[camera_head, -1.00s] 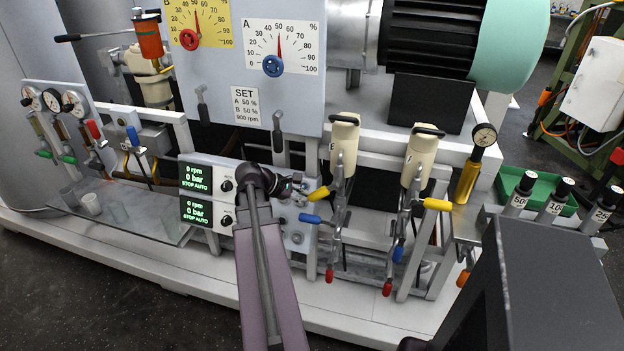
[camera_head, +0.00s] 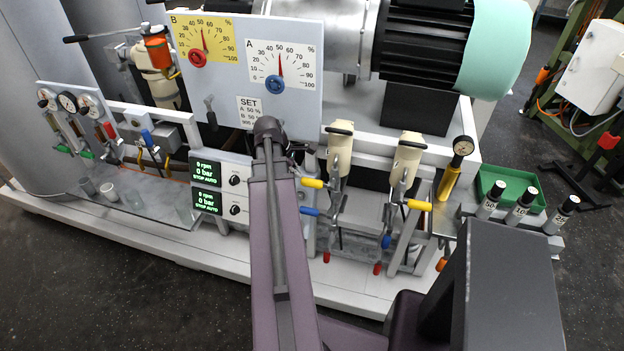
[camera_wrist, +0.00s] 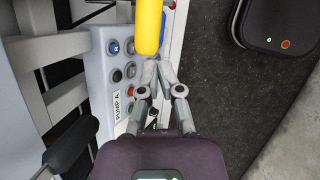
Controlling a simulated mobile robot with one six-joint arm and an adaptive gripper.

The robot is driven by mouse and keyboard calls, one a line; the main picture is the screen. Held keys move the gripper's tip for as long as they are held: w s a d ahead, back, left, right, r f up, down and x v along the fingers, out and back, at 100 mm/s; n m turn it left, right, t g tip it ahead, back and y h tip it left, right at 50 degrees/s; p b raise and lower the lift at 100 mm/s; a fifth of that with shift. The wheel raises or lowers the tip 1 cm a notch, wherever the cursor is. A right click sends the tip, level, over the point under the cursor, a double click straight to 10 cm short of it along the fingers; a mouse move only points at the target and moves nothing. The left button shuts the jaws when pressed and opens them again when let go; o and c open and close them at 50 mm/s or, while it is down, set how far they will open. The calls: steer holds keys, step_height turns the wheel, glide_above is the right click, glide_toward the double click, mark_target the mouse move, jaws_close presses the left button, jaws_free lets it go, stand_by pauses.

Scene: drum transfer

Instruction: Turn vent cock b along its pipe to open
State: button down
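No readable label marks vent cock b, so I cannot tell which handle it is. Two cream-bodied units carry coloured levers: a left yellow handle (camera_head: 312,183), a left blue handle (camera_head: 309,211) and a right yellow handle (camera_head: 419,205). In the wrist view a large yellow handle (camera_wrist: 149,27) lies just beyond my gripper (camera_wrist: 158,68), close to its fingertips. The fingers come together at their tips with nothing visible between them. Contact with the handle cannot be told. In the head view my arm mostly hides the gripper.
A button box (camera_wrist: 118,70) labelled PUMP A stands left of my fingers. Two green displays (camera_head: 206,185) are left of my arm. A green tray (camera_head: 510,190) and several black-capped cylinders are at right. Open dark floor (camera_head: 100,285) lies in front.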

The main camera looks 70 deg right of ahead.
steer(key=shift+w+a+r+t+y+p, duration=0.1)
steer(key=shift+w+r+t+p, duration=0.15)
steer(key=shift+r+p, duration=0.15)
steer(key=shift+w+d+r+t+y+p, duration=0.15)
steer(key=shift+r+t+p, duration=0.1)
steer(key=shift+r, duration=0.2)
steer(key=shift+w+a+r+t+y+p, duration=0.1)
steer(key=shift+w+a+r+t+p, duration=0.1)
steer(key=shift+r+p, duration=0.2)
steer(key=shift+f+b, duration=0.2)
steer(key=shift+b, duration=0.1)
